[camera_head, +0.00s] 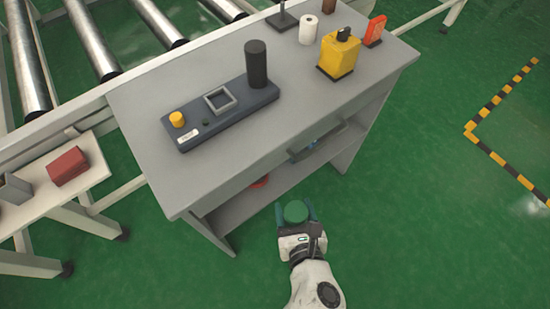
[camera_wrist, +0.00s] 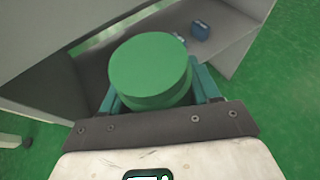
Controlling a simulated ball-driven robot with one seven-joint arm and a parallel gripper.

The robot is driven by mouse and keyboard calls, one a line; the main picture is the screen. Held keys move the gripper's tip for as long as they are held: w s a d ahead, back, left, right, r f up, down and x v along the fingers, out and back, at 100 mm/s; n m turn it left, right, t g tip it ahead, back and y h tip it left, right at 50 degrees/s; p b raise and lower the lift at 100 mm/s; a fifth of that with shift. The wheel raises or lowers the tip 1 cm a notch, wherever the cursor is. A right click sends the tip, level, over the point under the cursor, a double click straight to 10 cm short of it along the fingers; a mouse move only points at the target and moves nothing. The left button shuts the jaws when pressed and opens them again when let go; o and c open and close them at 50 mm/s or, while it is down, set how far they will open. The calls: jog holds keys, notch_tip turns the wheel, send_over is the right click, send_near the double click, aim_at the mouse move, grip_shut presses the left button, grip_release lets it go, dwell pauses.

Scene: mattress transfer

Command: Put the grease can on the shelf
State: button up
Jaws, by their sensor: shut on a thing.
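The grease can is a green round can with a flat lid, seen from above in the head view (camera_head: 295,211) and large in the wrist view (camera_wrist: 150,68). My gripper (camera_head: 296,216) is shut on it, with a teal finger on each side; it also shows in the wrist view (camera_wrist: 160,95). The can is in front of the grey bench's open lower side. The lower shelf (camera_head: 283,183) runs under the bench top, and in the wrist view the shelf (camera_wrist: 228,48) lies beyond the can. I cannot tell the can's exact height against the shelf.
A red item (camera_head: 260,182) and a blue item (camera_wrist: 201,31) sit on the shelf. The bench top (camera_head: 330,100) overhangs it, with a side panel (camera_head: 212,232) at the left. A side table (camera_head: 85,175) stands left. Green floor is clear at right.

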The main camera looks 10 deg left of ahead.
jog(key=s+a+f+n+g+y+b, duration=0.1)
jog(key=s+a+f+b, duration=0.4)
jog(key=f+b, duration=0.2)
jog(key=s+a+f+n+g+y+b, duration=0.1)
jog(key=s+a+f+n+y+b, duration=0.1)
jog(key=s+a+f+b, duration=0.45)
jog(key=b, duration=0.5)
send_over(227, 209)
jog(key=shift+f, duration=0.7)
notch_tip(227, 209, down, 4)
jog(key=b, duration=0.3)
jog(key=shift+r, duration=0.3)
jog(key=o, duration=1)
jog(key=shift+c, duration=0.2)
